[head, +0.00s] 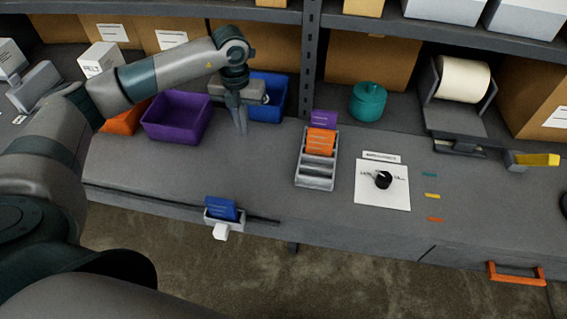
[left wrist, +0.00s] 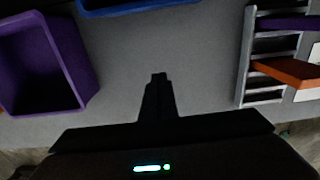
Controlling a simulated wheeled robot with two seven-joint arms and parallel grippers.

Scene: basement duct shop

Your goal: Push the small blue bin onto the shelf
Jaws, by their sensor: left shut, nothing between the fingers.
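The small blue bin (head: 270,98) stands at the back of the grey bench, right of the purple bin, partly hidden behind my left gripper and wrist. Its near edge also shows at the top of the left wrist view (left wrist: 130,9). My left gripper (head: 242,130) points down, shut and empty, just in front of the blue bin. In the left wrist view its fingertips (left wrist: 160,78) are apart from the bin, with bare bench between. The shelf unit (head: 310,60) rises behind the bench and holds cardboard boxes. I cannot tell whether the bin touches it. My right gripper is not in view.
A purple bin (head: 177,118) and an orange bin (head: 125,118) stand left of the gripper. A rack with coloured cards (head: 317,172) stands to the right, beside a dial panel (head: 382,195). A teal pot (head: 368,102) stands behind. Bench in front of the gripper is clear.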

